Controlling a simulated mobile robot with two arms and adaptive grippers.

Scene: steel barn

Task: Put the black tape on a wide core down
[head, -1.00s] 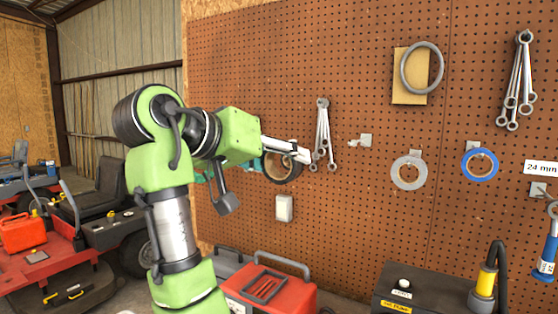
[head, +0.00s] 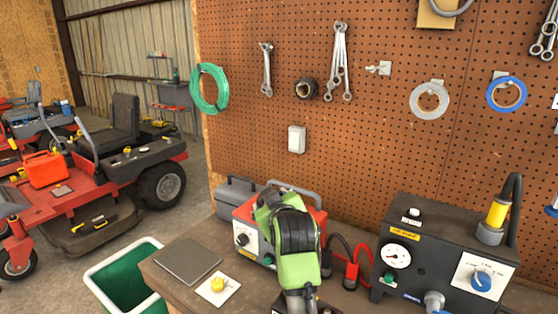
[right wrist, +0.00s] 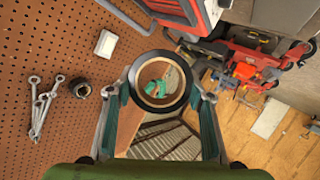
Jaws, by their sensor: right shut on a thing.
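In the right wrist view, my right gripper (right wrist: 160,82) is shut on the black tape on a wide core (right wrist: 160,106). The tape is a black ring with a tan core, its open hole facing the camera, with a finger on each side. It is clear of the pegboard. In the head view my green arm rises at the bottom middle, in front of the red charger, and its gripper and the tape are hidden. My left gripper is not in view.
The workbench (head: 160,262) holds a grey plate (head: 188,260), a white card with a yellow knob (head: 218,287), a red charger (head: 240,235) and a black tester (head: 430,235). A green bin (head: 122,262) stands left. A smaller black roll (head: 306,80) hangs on the pegboard (head: 370,130).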

